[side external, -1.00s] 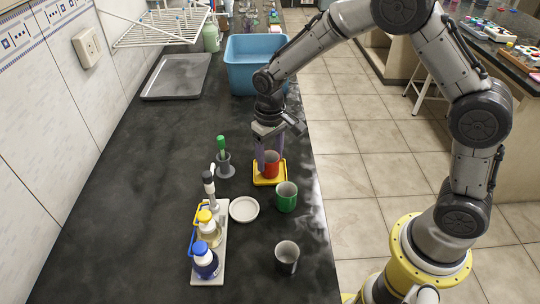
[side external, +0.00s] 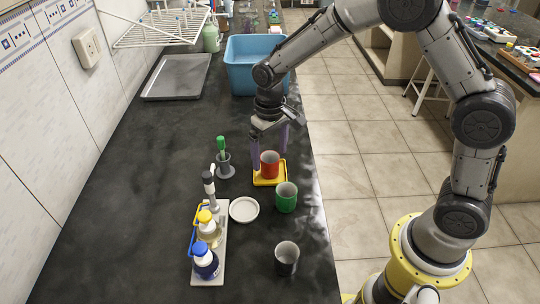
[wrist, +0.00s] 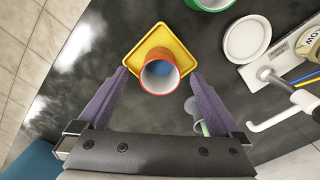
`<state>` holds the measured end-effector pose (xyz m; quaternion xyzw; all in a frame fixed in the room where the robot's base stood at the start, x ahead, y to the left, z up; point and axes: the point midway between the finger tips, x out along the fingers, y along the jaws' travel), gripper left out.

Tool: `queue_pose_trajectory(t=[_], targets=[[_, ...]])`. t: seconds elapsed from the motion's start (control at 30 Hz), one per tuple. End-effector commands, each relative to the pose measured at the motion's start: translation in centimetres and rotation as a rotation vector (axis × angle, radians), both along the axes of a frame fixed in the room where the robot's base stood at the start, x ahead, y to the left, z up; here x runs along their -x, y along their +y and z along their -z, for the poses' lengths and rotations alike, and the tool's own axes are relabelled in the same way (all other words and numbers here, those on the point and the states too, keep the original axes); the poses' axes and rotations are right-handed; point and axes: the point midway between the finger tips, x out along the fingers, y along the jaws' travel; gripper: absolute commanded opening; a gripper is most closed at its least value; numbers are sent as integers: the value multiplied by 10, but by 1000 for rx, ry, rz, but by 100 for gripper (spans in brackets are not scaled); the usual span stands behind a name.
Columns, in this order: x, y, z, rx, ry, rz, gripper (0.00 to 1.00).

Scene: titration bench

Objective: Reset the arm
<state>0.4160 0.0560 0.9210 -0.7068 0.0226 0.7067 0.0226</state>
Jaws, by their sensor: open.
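My gripper (side external: 269,150) is open and empty, with its two purple fingers spread apart. In the side view it is just behind and above a red cup (side external: 270,164), which stands upright on a yellow tray (side external: 262,183). In the wrist view the red cup (wrist: 160,74) shows a pale inside with blue at its bottom. The fingers point toward the yellow tray (wrist: 148,43), one on either side of the cup's near end, without visible contact.
A green cup (side external: 287,197), a dark cup (side external: 287,258) and a white dish (side external: 244,209) stand in front. A rack with bottles (side external: 205,262) and a grey holder with a green-topped tool (side external: 224,168) are at left. A blue bin (side external: 255,65) stands behind.

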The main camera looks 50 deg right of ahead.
Motion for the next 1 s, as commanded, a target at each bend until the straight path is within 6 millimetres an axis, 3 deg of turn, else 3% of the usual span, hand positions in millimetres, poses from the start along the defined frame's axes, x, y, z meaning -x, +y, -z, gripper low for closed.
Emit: queue_pose_trajectory(t=[0.6, 1.0], targets=[[0, 0, -39, 0, -2, 0, 100], [0, 0, -44, 0, 0, 0, 100]])
